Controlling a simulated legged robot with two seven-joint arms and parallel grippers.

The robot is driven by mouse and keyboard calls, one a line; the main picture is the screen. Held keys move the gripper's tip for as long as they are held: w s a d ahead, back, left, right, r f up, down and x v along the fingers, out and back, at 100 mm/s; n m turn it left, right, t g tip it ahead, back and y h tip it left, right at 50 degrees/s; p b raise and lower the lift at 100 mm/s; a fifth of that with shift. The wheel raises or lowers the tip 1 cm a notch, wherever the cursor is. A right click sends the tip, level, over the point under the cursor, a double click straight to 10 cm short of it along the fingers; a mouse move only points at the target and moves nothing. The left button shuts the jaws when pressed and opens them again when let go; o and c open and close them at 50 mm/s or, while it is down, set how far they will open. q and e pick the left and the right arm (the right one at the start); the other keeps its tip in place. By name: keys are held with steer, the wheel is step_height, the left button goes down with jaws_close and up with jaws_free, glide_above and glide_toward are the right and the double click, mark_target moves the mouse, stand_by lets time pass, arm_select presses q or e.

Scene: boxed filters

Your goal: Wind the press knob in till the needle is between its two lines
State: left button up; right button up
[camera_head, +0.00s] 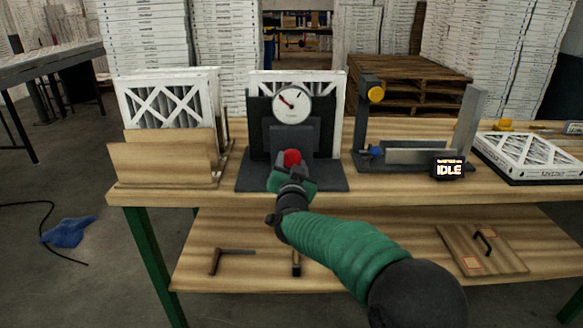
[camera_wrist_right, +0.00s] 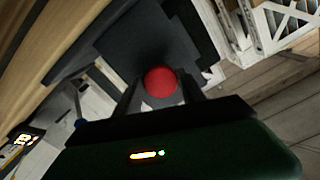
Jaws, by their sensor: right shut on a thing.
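The red press knob (camera_head: 292,158) sits at the front of the dark press (camera_head: 290,180) in the middle of the bench. A white round gauge (camera_head: 291,103) is mounted above it; its red needle points to the upper left. Its two lines are too small to make out. My right gripper (camera_head: 291,168) reaches the knob from the front and is shut on it. In the right wrist view the knob (camera_wrist_right: 160,82) shows between the two dark fingers. My left gripper is not in view.
A wooden rack with white-framed filters (camera_head: 165,100) stands left of the press. A boxed filter (camera_head: 535,155) lies at the far right. The lower shelf holds a handled board (camera_head: 480,249).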

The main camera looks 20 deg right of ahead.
steer(key=m+b, duration=0.2)
steer(key=m, duration=0.3)
steer(key=shift+f, duration=0.1)
stand_by(0.4)
steer(key=o, duration=1.3)
steer(key=shift+o, duration=0.2)
steer(key=p+v, duration=0.1)
steer(key=v, duration=1.5)
steer(key=shift+s, duration=0.35)
steer(key=shift+a, duration=0.2)
